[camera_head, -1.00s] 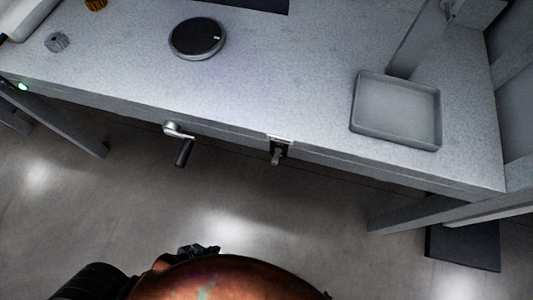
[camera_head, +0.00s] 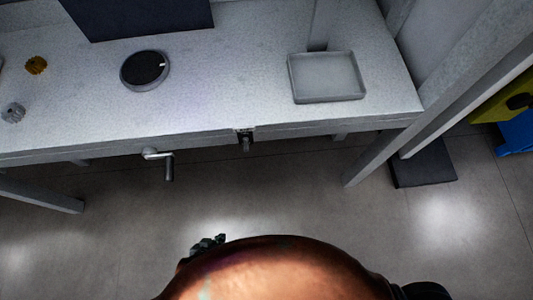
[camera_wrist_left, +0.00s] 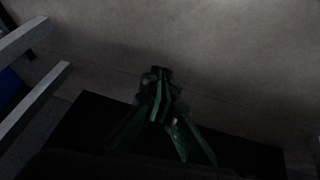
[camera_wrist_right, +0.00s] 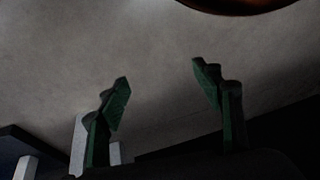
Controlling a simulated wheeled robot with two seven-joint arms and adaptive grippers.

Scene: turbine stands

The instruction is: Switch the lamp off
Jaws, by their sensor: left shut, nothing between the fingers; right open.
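I cannot make out a lamp in the head view. A small dark lever fitting (camera_head: 246,140) sits on the bench's front edge, and a crank handle (camera_head: 160,163) hangs to its left. My left gripper (camera_head: 207,245) shows partly above my copper-coloured body, over the floor and apart from the bench. In the left wrist view its fingers (camera_wrist_left: 160,95) are together with nothing between them. My right gripper is hidden in the head view; in the right wrist view its fingers (camera_wrist_right: 160,85) are wide apart and empty.
The grey bench (camera_head: 220,105) carries a black round disc (camera_head: 145,69), a shallow tray (camera_head: 326,78), an orange knob (camera_head: 36,65) and a grey knob (camera_head: 13,112). A dark flat block (camera_head: 423,163) lies on the floor at right. The floor before the bench is clear.

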